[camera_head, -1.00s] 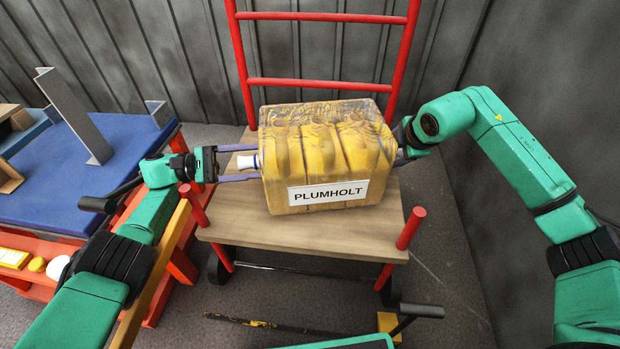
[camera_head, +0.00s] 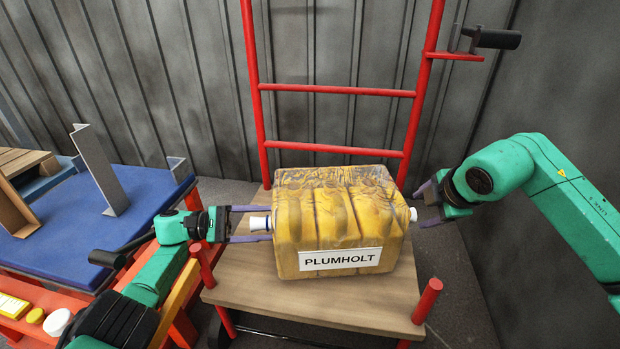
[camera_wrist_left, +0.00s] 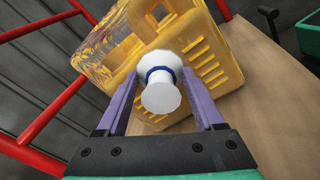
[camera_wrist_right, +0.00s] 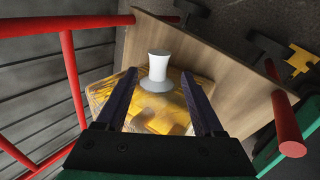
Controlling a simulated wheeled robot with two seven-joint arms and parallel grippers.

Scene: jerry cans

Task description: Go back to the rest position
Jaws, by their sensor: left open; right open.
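My right gripper (camera_head: 432,207) is open at the right end of the yellow jerry can (camera_head: 345,228), just off the can's white spout. In the right wrist view that white spout (camera_wrist_right: 158,66) stands between the spread fingers, clear of both. My left gripper (camera_head: 252,223) is open at the can's left end. In the left wrist view a white spool-shaped spout (camera_wrist_left: 161,85) lies between the spread fingers, touching neither as far as I can see. The can carries a PLUMHOLT label and rests on the wooden cart deck (camera_head: 250,283).
The cart has a red rail frame (camera_head: 335,90) behind the can and red posts (camera_head: 427,300) at its front corners. A blue-topped table (camera_head: 60,230) with a metal bracket (camera_head: 98,170) stands at left. A grey wall closes the back and right.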

